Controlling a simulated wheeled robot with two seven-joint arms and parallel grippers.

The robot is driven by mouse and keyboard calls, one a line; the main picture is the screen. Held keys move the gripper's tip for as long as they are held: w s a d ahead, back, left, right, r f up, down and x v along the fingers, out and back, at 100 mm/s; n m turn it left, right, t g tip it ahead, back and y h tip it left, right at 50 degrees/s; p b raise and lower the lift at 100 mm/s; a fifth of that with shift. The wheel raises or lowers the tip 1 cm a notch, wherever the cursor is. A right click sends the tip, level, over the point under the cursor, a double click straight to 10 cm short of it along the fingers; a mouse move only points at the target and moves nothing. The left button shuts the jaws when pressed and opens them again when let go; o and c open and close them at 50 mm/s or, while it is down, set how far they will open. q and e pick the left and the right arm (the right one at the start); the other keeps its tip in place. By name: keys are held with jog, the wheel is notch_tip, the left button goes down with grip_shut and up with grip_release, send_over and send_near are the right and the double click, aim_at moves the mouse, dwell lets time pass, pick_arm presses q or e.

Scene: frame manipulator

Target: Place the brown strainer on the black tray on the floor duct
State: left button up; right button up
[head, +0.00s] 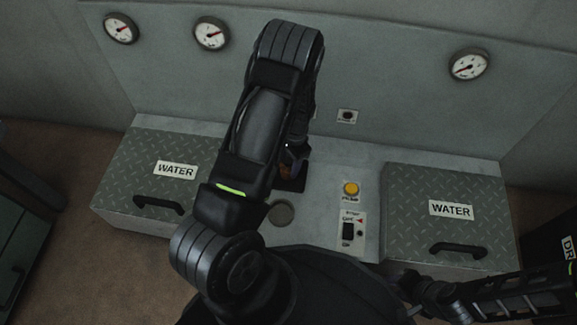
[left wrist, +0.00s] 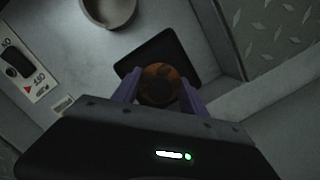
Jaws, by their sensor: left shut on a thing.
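The brown strainer (left wrist: 160,80) is between the purple fingers of my left gripper (left wrist: 160,92) in the left wrist view. The gripper is shut on it. The black tray (left wrist: 158,48) lies flat on the grey floor duct, right behind the strainer in that view. I cannot tell whether the strainer touches the tray. In the head view my left arm hides most of this spot; a bit of the strainer (head: 287,171) and the tray (head: 293,185) shows beside it. My right arm shows at the lower right, but its gripper does not.
On the grey floor duct (head: 325,210) are a round recess (head: 281,212), a yellow button (head: 351,188) and a black switch (head: 348,231). Hatches marked WATER stand left (head: 205,155) and right (head: 420,190). A gauge wall (head: 400,80) rises behind.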

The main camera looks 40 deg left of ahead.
pick_arm(q)
jog(key=shift+f, duration=0.2)
jog(key=shift+f, duration=0.2)
jog(key=o, duration=1.4)
jog(key=shift+o, duration=0.2)
jog(key=shift+r, duration=0.15)
notch_tip(320, 180, up, 12)
jog(key=w+p, duration=0.1)
jog(key=p, duration=0.4)
jog(key=shift+w+d, duration=0.25)
jog(key=shift+w, duration=0.1)
